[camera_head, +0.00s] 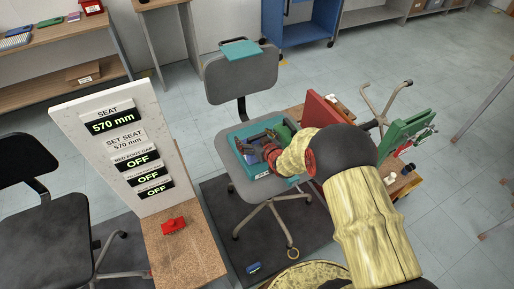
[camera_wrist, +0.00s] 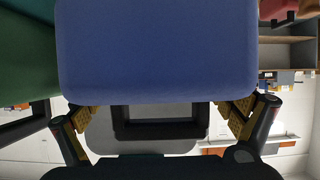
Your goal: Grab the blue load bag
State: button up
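The blue load bag (camera_wrist: 155,50) fills the upper middle of the wrist view, very close. A dark rectangular loop (camera_wrist: 160,131) shows just below its edge, between my fingers. In the head view a small blue patch of the bag (camera_head: 251,158) shows inside a teal tray (camera_head: 262,174) on the grey chair's seat. My gripper (camera_head: 258,147) reaches down into this tray. In the wrist view my gripper (camera_wrist: 160,112) has its yellow-padded fingers wide apart, one on each side of the loop. The bag's edge hides the fingertips, so contact cannot be told.
A green bag (camera_head: 284,133) lies beside the blue one in the tray. A panel with displays (camera_head: 125,145) and a red button box (camera_head: 173,225) stand left. A red board (camera_head: 321,110) and green case (camera_head: 405,135) stand right. The chair back (camera_head: 240,78) rises behind the tray.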

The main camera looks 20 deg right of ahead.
jog(key=c, duration=1.4)
jog(key=shift+w+r, duration=0.2)
jog(key=shift+r, duration=0.15)
